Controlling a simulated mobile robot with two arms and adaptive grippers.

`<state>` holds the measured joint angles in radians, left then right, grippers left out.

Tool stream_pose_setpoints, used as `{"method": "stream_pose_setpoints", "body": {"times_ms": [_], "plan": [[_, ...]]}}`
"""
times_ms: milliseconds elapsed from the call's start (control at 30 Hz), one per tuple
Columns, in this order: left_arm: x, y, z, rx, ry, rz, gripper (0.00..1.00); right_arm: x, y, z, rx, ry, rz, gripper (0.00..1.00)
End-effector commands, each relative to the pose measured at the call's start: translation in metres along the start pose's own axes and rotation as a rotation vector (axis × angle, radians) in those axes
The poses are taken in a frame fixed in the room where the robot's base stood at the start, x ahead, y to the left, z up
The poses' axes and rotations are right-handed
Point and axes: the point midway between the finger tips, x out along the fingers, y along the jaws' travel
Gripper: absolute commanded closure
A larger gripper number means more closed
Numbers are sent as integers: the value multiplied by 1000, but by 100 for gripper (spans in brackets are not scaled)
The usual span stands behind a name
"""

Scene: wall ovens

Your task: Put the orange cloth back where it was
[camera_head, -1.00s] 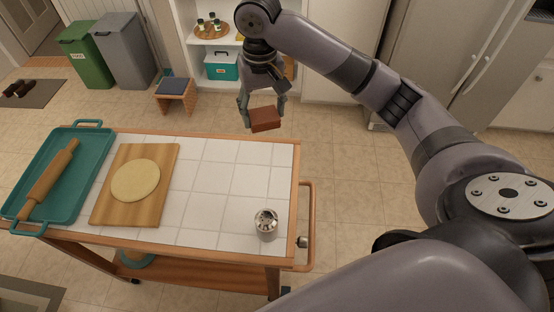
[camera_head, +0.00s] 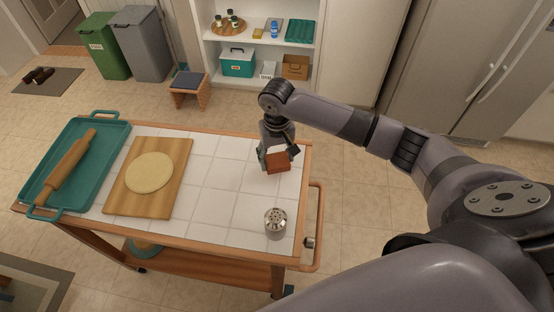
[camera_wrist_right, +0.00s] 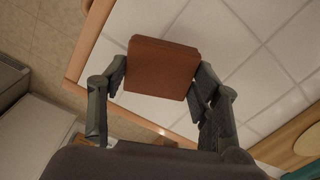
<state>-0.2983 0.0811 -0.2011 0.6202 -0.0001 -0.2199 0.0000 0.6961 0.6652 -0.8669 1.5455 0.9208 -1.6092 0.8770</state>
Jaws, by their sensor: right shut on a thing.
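The folded orange cloth (camera_head: 278,163) is a small rust-coloured square. My right gripper (camera_head: 277,157) is shut on it, over the far right corner of the tiled trolley top (camera_head: 212,195). In the right wrist view the cloth (camera_wrist_right: 161,68) sits between the two fingers of the right gripper (camera_wrist_right: 160,82), with white tiles and the trolley's wooden edge behind it. I cannot tell whether the cloth touches the tiles. My left gripper is not in view.
A metal shaker (camera_head: 275,222) stands near the trolley's front right corner. A wooden board (camera_head: 125,199) with flat dough (camera_head: 149,172) and a teal tray (camera_head: 99,160) with a rolling pin (camera_head: 66,169) fill the left side. The tiles between board and shaker are clear.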

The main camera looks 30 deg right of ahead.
Motion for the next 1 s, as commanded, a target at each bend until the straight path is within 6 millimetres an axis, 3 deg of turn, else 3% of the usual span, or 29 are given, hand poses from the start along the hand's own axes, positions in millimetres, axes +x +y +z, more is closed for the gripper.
{"method": "stream_pose_setpoints", "body": {"times_ms": [167, 567, 600, 867, 1000], "plan": [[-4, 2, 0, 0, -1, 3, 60, 21, 0, 0, 0, -1, 1, 65], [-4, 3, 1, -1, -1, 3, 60, 26, 0, 0, 1, -1, 0, 65], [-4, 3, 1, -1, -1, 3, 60, 26, 0, 0, 1, 0, 0, 40], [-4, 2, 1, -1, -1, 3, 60, 25, 0, 0, 0, 0, 0, 22], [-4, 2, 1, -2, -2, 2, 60, 25, 0, 0, 0, 0, 0, 22]]}}
